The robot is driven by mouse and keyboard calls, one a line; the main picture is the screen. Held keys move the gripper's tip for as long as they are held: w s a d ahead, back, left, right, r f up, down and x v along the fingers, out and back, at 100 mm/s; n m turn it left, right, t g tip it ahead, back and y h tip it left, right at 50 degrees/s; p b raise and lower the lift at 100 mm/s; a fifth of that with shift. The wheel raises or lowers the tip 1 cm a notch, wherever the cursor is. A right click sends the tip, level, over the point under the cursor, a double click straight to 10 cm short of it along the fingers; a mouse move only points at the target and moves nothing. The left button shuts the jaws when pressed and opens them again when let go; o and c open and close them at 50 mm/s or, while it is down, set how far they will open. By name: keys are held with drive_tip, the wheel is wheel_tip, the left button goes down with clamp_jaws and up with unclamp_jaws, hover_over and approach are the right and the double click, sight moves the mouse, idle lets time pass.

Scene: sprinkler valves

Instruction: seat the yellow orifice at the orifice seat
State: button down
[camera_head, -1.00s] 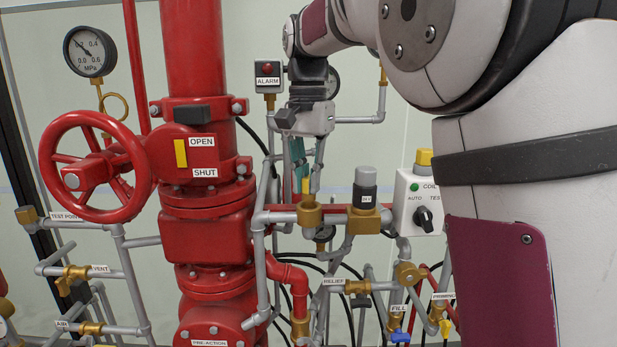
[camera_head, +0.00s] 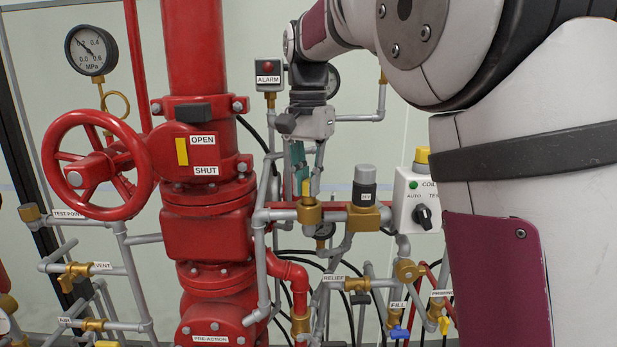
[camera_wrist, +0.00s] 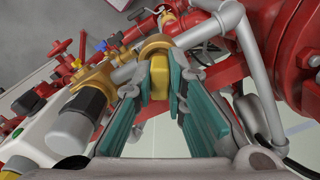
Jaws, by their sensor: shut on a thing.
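My gripper (camera_head: 301,178) hangs from the arm in the middle of the head view, fingers pointing down. Its teal fingers are shut on the yellow orifice (camera_head: 305,187), which also shows between the fingers in the wrist view (camera_wrist: 158,87). The orifice is upright, its lower end at the mouth of the brass orifice seat (camera_head: 309,213). In the wrist view the brass seat (camera_wrist: 153,45) lies just beyond the orifice. The fingers hide part of the orifice. I cannot tell whether its lower end is inside the seat or just above it.
A black-and-grey capped device (camera_head: 364,187) stands on a brass block right of the seat. A large red valve body (camera_head: 205,237) with a handwheel (camera_head: 97,165) stands at left. Grey pipes run close beside the fingers. A white control box (camera_head: 416,200) is at right.

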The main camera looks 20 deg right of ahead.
drive_tip(key=shift+f, duration=0.7)
drive_tip(key=c, duration=1.5)
unclamp_jaws()
drive_tip(key=shift+c, duration=0.2)
drive_tip(key=shift+r+b, duration=0.4)
drive_tip(key=shift+r, duration=3.55)
drive_tip(key=shift+s+d+f, duration=0.15)
drive_tip(key=shift+s+d, duration=0.1)
drive_tip(key=shift+s, duration=0.2)
drive_tip(key=s+f+n+t+b, duration=0.5)
drive_tip(key=s+f+n, duration=0.4)
drive_tip(key=s+f, duration=0.8)
wheel_tip(320, 180, down, 3)
drive_tip(key=shift+a+r+n+t+b, duration=0.2)
drive_tip(key=shift+n+t+b, duration=0.1)
drive_tip(key=shift+b, duration=0.3)
